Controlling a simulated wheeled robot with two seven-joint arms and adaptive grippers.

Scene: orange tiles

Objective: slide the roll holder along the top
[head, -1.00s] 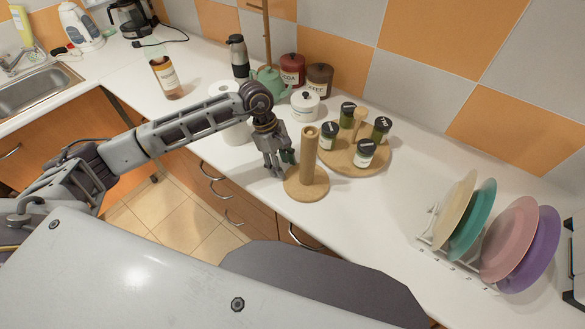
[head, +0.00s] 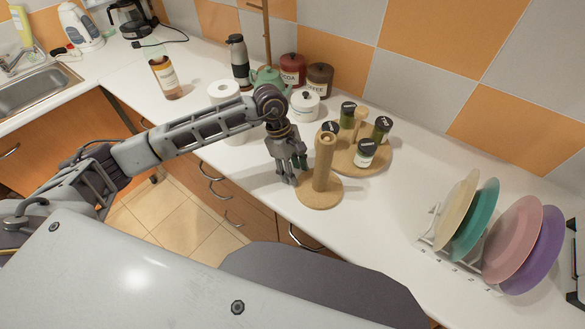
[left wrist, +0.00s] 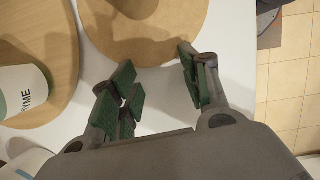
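The wooden roll holder (head: 319,192) stands upright on the white worktop, a round base with a thick post. It carries no roll. My left gripper (head: 288,178) is at the left side of its base, low over the worktop, with its fingers pointing down. In the left wrist view the roll holder's base (left wrist: 150,45) lies just beyond the fingertips, and the green-padded fingers (left wrist: 155,75) are spread apart with nothing between them. The fingers are at or very close to the base's edge; exact contact is hard to tell. My right gripper is not in view.
A round wooden spice rack (head: 347,158) with several jars stands close behind the roll holder. A white paper roll (head: 224,92) stands to the left, behind my arm. A plate rack (head: 455,262) with plates is at the right. The worktop between is clear.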

